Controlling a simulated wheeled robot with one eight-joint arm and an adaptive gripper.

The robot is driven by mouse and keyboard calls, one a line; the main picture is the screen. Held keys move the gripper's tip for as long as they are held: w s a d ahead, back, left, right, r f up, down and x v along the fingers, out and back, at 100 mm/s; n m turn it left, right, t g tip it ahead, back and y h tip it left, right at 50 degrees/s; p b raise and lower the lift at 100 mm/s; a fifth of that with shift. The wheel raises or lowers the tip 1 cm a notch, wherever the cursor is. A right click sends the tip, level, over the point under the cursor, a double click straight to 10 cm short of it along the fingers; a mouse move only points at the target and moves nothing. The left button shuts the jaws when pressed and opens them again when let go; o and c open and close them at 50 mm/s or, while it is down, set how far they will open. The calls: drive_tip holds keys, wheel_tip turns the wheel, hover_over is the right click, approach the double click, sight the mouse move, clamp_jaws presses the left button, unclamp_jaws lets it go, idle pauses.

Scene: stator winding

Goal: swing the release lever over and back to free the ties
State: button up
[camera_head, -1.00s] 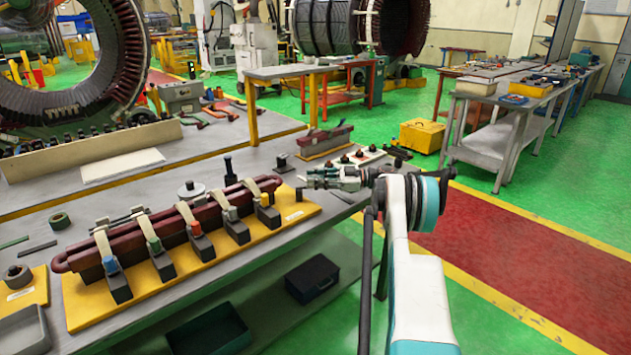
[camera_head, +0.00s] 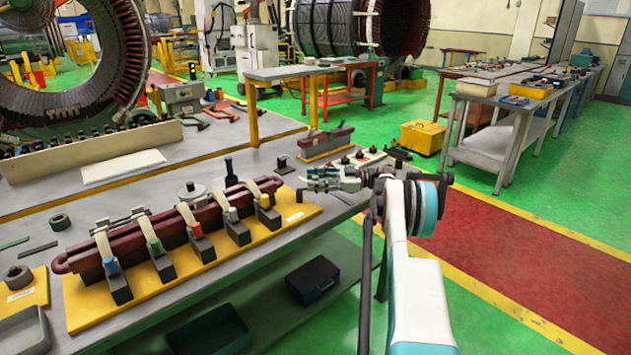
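A dark red coil bar (camera_head: 82,258) lies on a yellow board (camera_head: 90,318) on the grey bench. Several pale ties (camera_head: 188,216) loop over the bar, each beside a dark clamp block with a coloured top, such as the blue (camera_head: 110,265) and green (camera_head: 154,246) ones. I cannot tell which part is the release lever; a black upright post (camera_head: 229,168) stands behind the bar. My gripper (camera_head: 312,180) points left over the bench's right end, right of the board and apart from it. Its fingers are too small to tell whether they are open or shut.
A second dark red bar (camera_head: 326,138) on a small yellow base and a white plate with dark knobs lie behind my gripper. A dark box (camera_head: 312,278) sits on the lower shelf.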

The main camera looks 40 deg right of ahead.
drive_tip(key=v, duration=1.2)
drive_tip(key=shift+s, duration=0.1)
drive_tip(key=shift+r, duration=0.1)
